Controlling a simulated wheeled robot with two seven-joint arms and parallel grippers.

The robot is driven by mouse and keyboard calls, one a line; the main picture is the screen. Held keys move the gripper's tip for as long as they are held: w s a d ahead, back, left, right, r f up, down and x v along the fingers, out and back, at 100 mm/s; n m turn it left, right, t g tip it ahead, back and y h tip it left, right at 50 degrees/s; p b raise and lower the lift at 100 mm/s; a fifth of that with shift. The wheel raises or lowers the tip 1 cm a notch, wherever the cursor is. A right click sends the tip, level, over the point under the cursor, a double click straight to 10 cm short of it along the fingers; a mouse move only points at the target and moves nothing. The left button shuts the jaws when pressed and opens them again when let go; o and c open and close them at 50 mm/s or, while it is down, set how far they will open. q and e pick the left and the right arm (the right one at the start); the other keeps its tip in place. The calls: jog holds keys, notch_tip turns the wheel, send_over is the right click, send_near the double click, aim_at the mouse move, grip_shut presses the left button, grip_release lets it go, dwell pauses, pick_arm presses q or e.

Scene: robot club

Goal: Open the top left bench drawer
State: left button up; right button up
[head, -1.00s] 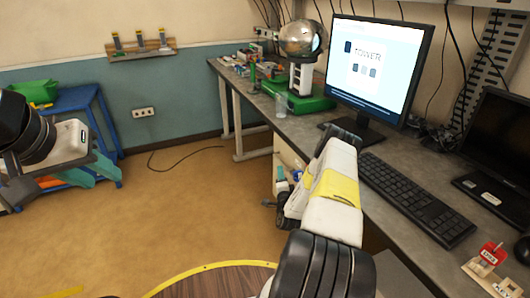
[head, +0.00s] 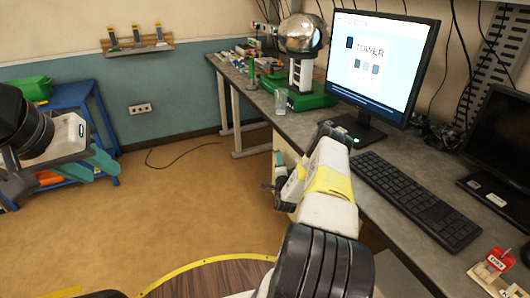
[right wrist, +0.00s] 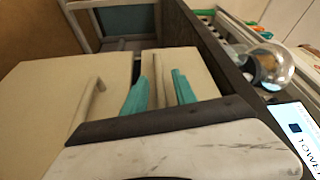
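The cream drawer unit under the bench shows two fronts in the right wrist view: a larger front (right wrist: 40,100) with a bar handle (right wrist: 87,107), and a narrower drawer front (right wrist: 205,68) with a bar handle (right wrist: 158,80). Both look closed. My right gripper (right wrist: 159,92) is open, its teal fingers on either side of the narrower front's handle with gaps showing. In the head view, my right gripper (head: 279,170) is beside the bench, mostly hidden by my arm; a strip of the drawer unit (head: 286,148) shows there. My left gripper (head: 92,168) is open and empty at far left.
A blue shelf (head: 75,98) stands at left. The brown floor (head: 190,200) between is open.

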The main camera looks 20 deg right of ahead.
jog(key=shift+c, duration=0.2)
grip_shut()
dwell(1.3)
